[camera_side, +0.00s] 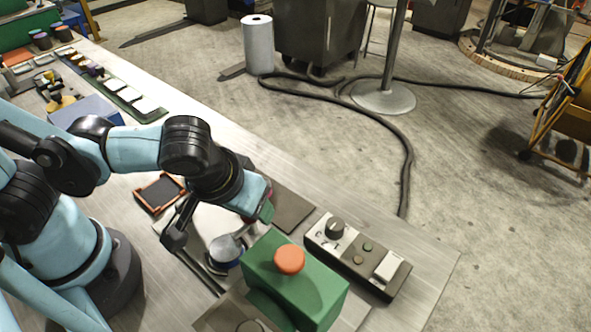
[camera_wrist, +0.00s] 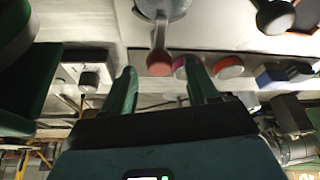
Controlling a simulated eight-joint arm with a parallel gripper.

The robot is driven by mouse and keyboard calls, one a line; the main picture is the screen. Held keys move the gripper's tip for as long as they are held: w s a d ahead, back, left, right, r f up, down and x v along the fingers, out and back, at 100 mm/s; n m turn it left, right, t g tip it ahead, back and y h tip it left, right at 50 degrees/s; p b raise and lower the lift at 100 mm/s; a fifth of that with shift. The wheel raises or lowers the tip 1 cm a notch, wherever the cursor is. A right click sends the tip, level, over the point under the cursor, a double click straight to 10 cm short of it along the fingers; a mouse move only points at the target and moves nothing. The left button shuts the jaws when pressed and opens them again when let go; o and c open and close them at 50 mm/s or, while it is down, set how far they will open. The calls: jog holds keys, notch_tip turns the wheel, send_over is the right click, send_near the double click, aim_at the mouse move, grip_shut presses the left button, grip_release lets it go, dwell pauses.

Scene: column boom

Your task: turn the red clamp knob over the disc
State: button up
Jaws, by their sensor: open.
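My gripper (camera_wrist: 161,66) shows two green fingers in the wrist view, spread apart. A red knob (camera_wrist: 160,63) at the end of a grey arm appears between the fingertips; I see no contact with either finger. The grey arm runs up to a pale round part (camera_wrist: 160,8) cut by the top edge. In the side view my gripper (camera_side: 267,210) hangs over the bench, and its wrist mostly hides the red knob. A grey and blue round fitting (camera_side: 225,250) lies just below-left of it. I cannot clearly make out the disc under the knob.
A green box (camera_side: 300,290) with an orange-red mushroom button (camera_side: 289,260) stands close to my gripper. A control panel (camera_side: 355,256) with a black dial lies to its right. A red-framed tray (camera_side: 160,192) is at left. The bench's front-right corner is clear.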

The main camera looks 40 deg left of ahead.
jog(key=v, duration=1.1)
jog(key=shift+s+r, duration=0.1)
jog(key=w+a+f+m+t, duration=0.1)
jog(key=w+a, duration=0.4)
jog(key=a, duration=0.2)
jog(key=w+a+f+m+t+h, duration=0.1)
jog(key=w+a, duration=0.3)
jog(key=a, duration=0.4)
jog(key=shift+w+a+f+m+t, duration=0.15)
jog(key=shift+w+f+m+t, duration=0.2)
jog(key=shift+f+m+t, duration=0.2)
